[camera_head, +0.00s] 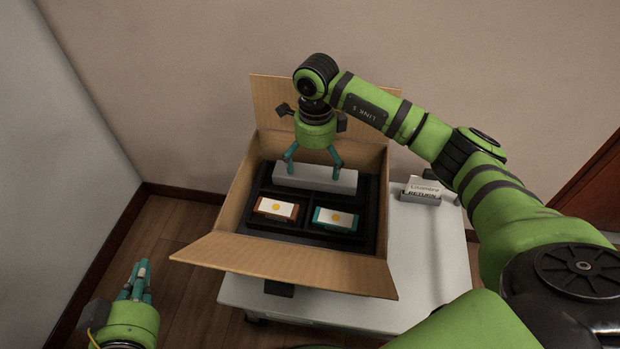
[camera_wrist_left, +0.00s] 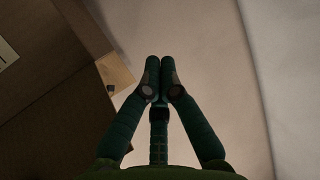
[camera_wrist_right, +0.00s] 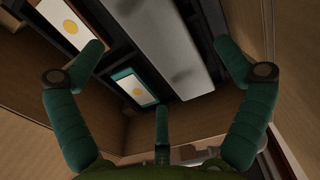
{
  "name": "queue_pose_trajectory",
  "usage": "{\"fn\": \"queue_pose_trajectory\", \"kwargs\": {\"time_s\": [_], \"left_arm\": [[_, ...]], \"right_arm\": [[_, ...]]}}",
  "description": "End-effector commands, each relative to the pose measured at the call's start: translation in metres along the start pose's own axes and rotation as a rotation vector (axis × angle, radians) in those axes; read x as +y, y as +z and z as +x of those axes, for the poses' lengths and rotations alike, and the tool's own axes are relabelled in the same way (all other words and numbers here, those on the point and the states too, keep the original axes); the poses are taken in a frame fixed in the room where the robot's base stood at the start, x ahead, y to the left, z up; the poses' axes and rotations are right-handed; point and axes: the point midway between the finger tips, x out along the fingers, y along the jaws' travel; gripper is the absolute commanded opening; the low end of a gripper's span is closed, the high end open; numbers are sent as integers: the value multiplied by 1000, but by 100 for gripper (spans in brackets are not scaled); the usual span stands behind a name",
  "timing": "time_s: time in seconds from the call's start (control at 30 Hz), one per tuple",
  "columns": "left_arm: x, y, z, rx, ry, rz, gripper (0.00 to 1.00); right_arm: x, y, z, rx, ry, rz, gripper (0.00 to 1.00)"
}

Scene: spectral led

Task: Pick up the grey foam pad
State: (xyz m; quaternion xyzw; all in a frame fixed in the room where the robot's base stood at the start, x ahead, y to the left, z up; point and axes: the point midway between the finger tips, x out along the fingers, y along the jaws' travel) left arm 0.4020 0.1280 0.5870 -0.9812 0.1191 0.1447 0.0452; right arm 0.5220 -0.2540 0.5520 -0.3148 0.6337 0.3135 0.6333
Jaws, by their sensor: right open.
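The grey foam pad (camera_head: 318,178) is a long pale block lying across the back of the black tray in the cardboard box. It also shows in the right wrist view (camera_wrist_right: 160,45). My right gripper (camera_head: 312,163) is open above the pad, its fingers spread toward the pad's length. In the right wrist view the right gripper (camera_wrist_right: 160,75) has its fingers apart and the pad shows beyond them; I cannot tell whether they touch it. My left gripper (camera_head: 138,272) is away from the box at the lower left, its fingertips together in the left wrist view (camera_wrist_left: 160,68), with nothing between them.
The open cardboard box (camera_head: 225,215) stands on a white table (camera_head: 440,265), flaps out. Its black tray (camera_head: 308,208) holds an orange-brown boxed item (camera_head: 276,209) and a teal one (camera_head: 336,219) in front of the pad. A sign (camera_head: 422,190) stands right of the box.

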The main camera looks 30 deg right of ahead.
Motion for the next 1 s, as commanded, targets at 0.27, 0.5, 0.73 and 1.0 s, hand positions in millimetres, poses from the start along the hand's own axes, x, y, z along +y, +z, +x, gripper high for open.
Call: {"fn": "queue_pose_trajectory", "kwargs": {"time_s": [0.27,0.5,0.73,1.0], "left_arm": [[11,-44,-2,236,22,12,0],[21,-85,-16,458,44,18,0],[23,-97,-21,519,50,19,0],[23,-96,-21,517,50,18,0]], "right_arm": [[3,0,26,0,3,-1,100],[3,0,47,-2,2,0,100],[3,0,52,-1,1,0,100],[3,0,51,-1,1,0,59]]}}
